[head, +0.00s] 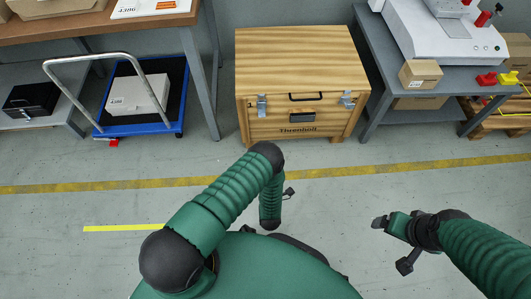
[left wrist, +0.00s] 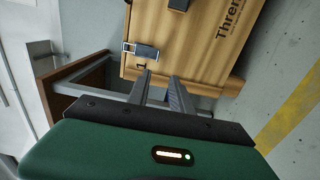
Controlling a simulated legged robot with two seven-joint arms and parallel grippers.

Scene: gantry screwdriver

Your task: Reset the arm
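My left arm comes in from the left in the head view, bends at a dark elbow and drops toward my body. Its gripper is hidden there behind the forearm. In the left wrist view my left gripper (left wrist: 161,76) shows two grey fingers apart with nothing between them. It faces the wooden chest, apart from it as far as I can tell. My right gripper (head: 379,222) is over the open floor, pointing left, with nothing seen in it. Its finger gap cannot be made out.
A closed wooden chest (head: 300,72) with metal latches stands ahead; it also shows in the left wrist view (left wrist: 190,45). A blue trolley (head: 140,128) is left of it. A grey bench (head: 455,79) bears a white machine and small box. Floor between chest and me is clear.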

